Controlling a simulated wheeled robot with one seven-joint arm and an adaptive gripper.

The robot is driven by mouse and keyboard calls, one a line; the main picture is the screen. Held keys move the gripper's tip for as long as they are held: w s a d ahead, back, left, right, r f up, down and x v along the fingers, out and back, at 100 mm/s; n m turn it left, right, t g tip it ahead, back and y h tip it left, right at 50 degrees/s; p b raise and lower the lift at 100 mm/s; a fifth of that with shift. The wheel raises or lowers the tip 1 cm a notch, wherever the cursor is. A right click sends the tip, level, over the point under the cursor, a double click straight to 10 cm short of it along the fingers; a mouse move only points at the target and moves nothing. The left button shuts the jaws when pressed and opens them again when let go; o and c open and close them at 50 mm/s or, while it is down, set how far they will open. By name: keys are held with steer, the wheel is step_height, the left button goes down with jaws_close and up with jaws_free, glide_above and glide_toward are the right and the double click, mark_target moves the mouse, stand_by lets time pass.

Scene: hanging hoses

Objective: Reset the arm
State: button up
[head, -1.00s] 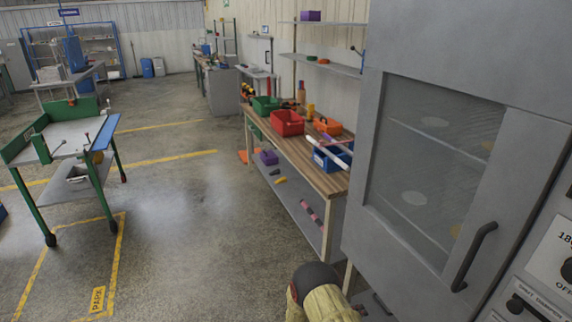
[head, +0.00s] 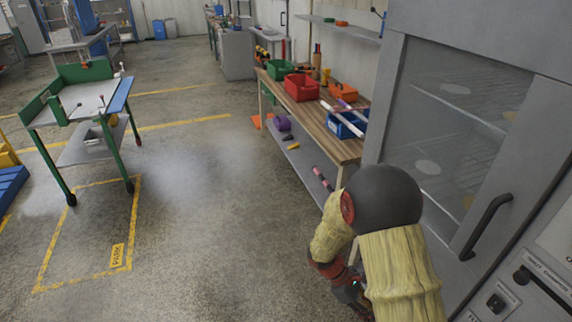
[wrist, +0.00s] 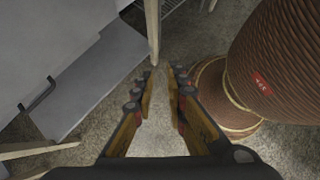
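My arm, in a yellow cloth sleeve with a dark round joint, rises from the bottom of the head view in front of the grey cabinet. In the wrist view my gripper (wrist: 161,73) is open, with its two fingers apart. Only bare floor shows between the fingers, and nothing is held. In the head view the fingers cannot be made out clearly.
The grey cabinet (head: 400,65) with a glass door and dark handle (head: 486,227) stands close at right. Beside it is a wooden workbench (head: 318,118) with red, green and blue bins. A green-framed cart (head: 90,105) stands left. The middle floor is clear.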

steer(key=s+a+r+m+t+y, duration=0.2)
steer(key=s+r+m+t, duration=0.1)
steer(key=r, duration=0.8)
steer(key=s+a+r+m+t+y, duration=0.2)
steer(key=s+r+m, duration=0.3)
steer(key=r, duration=0.6)
steer(key=s+a+r+m+t+y, duration=0.3)
steer(key=s+r+m+t, duration=0.1)
steer(key=r, duration=0.8)
steer(key=shift+s+m+t+y+p, duration=0.3)
steer(key=shift+s+m+t+p, duration=0.15)
steer(key=shift+s, duration=0.3)
